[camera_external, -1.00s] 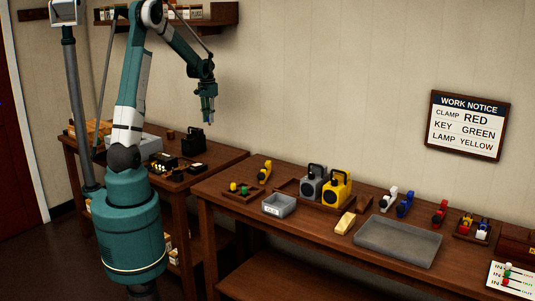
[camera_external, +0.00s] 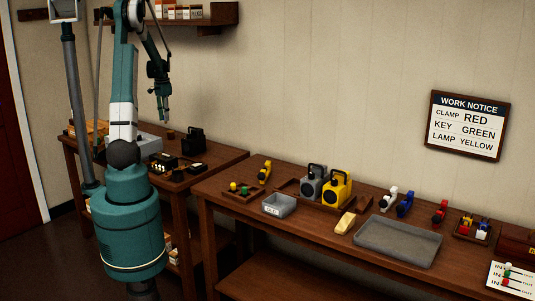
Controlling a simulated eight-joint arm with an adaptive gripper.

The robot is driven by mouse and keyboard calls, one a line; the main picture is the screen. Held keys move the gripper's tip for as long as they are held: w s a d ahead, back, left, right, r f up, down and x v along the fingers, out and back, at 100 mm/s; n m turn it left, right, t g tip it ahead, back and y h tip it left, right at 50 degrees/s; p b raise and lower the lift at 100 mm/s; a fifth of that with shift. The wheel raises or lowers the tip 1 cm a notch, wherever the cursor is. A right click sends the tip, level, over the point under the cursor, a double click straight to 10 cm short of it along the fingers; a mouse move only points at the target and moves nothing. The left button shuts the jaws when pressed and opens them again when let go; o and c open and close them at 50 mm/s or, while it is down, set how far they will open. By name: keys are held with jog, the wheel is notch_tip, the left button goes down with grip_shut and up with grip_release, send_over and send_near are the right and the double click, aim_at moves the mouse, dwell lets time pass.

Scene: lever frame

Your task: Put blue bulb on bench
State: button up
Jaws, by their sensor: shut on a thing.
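My gripper (camera_external: 164,116) is at the upper left, pointing down above the left bench (camera_external: 222,158). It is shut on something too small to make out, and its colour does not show. I cannot pick out a blue bulb anywhere. A wooden bench (camera_external: 310,223) runs along the wall to the right, apart from my gripper. A small wooden holder (camera_external: 242,196) at its left end has a yellow bulb (camera_external: 233,186) and a green bulb (camera_external: 244,190).
On the right bench stand a grey tray (camera_external: 398,242), a small labelled bin (camera_external: 279,204), a grey lamp (camera_external: 313,182), a yellow lamp (camera_external: 337,188) and several coloured clamps. A black lamp (camera_external: 193,141) stands on the left bench. A shelf (camera_external: 200,18) hangs above.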

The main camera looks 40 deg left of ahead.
jog(key=s+a, duration=0.5)
jog(key=a, duration=0.1)
jog(key=shift+w+d+f, duration=0.15)
jog(key=shift+f, duration=1.15)
jog(key=shift+w+d+f, duration=0.1)
jog(key=shift+d+f, duration=0.05)
jog(key=shift+f, duration=1.1)
jog(key=shift+f, duration=3.1)
jog(key=shift+f, duration=1.9)
jog(key=shift+f+b, duration=0.2)
jog(key=shift+b, duration=0.15)
jog(key=o, duration=0.8)
jog(key=shift+r, duration=0.1)
jog(key=shift+c, duration=0.2)
